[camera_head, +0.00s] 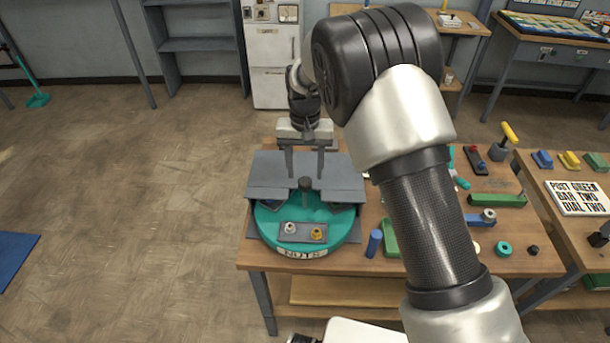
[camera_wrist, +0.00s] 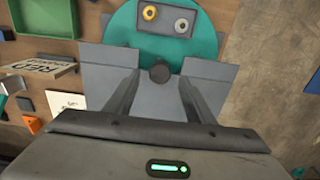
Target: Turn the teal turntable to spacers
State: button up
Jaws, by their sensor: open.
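The teal turntable (camera_head: 266,233) sits at the left end of the wooden workbench, partly under a grey cover (camera_head: 262,173). Its front rim label (camera_head: 302,253) seems to read "NUTS". A grey plate on its exposed part bears a silver nut (camera_head: 290,228) and a yellow nut (camera_head: 317,235). A dark upright knob (camera_head: 305,186) stands at the cover's front edge. The turntable also shows in the wrist view (camera_wrist: 205,40), with the knob (camera_wrist: 160,72) between and beyond my fingers. My gripper (camera_head: 305,172) is open above the cover, behind the knob; contact cannot be told.
A blue cylinder (camera_head: 374,243), green tray (camera_head: 390,238), green block (camera_head: 497,200) and teal ring (camera_head: 504,248) lie to the turntable's right. A sign board (camera_head: 578,198) lies on the right bench. My arm hides the bench's middle.

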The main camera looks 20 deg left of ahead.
aim_at(305, 180)
jog(key=shift+f, duration=1.6)
grip_shut()
